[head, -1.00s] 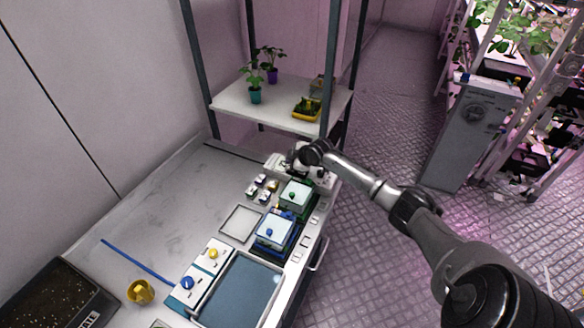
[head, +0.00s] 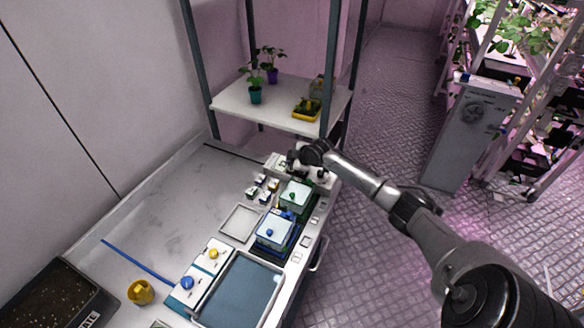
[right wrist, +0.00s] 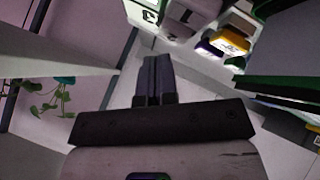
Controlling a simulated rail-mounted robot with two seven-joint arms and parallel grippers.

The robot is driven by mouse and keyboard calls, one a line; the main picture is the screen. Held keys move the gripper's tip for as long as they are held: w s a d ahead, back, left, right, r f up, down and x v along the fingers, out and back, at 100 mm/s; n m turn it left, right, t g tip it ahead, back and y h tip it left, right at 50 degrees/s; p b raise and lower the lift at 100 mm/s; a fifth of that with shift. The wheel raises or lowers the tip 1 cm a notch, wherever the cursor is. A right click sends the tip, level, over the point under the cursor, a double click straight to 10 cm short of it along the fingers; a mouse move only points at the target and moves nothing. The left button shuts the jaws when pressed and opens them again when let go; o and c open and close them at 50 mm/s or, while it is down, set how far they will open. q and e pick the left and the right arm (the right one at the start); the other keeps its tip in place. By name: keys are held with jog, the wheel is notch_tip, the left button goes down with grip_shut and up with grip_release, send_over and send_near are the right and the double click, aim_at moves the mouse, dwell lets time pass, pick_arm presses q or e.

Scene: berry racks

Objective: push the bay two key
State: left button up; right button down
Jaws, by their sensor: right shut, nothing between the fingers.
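My right gripper (head: 294,161) is at the far end of the bench, over a low white unit (head: 277,163). In the right wrist view its two fingers (right wrist: 155,62) are shut together with nothing between them. A white surface with a small dark mark (right wrist: 149,15) lies just beyond the fingertips, beside a pale grey block (right wrist: 190,14). I cannot make out which part is the bay two key, and the gripper and wrist hide some of the white unit. I cannot tell whether the fingertips touch anything. My left gripper is not in view.
A green-based lidded box (head: 297,196) and a blue one (head: 275,232) stand nearer along the bench edge. Small coloured blocks (head: 263,183) sit beside them. A shelf (head: 240,103) with potted plants stands behind, its post close to my right wrist. The bench's left side is mostly clear.

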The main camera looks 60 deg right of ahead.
jog(key=shift+f, duration=0.2)
dwell(0.5)
jog(key=shift+f, duration=0.25)
jog(key=shift+f+b, duration=0.15)
jog(key=shift+b, duration=0.15)
dwell(0.3)
jog(key=shift+r+p, duration=0.65)
jog(key=shift+p, duration=0.05)
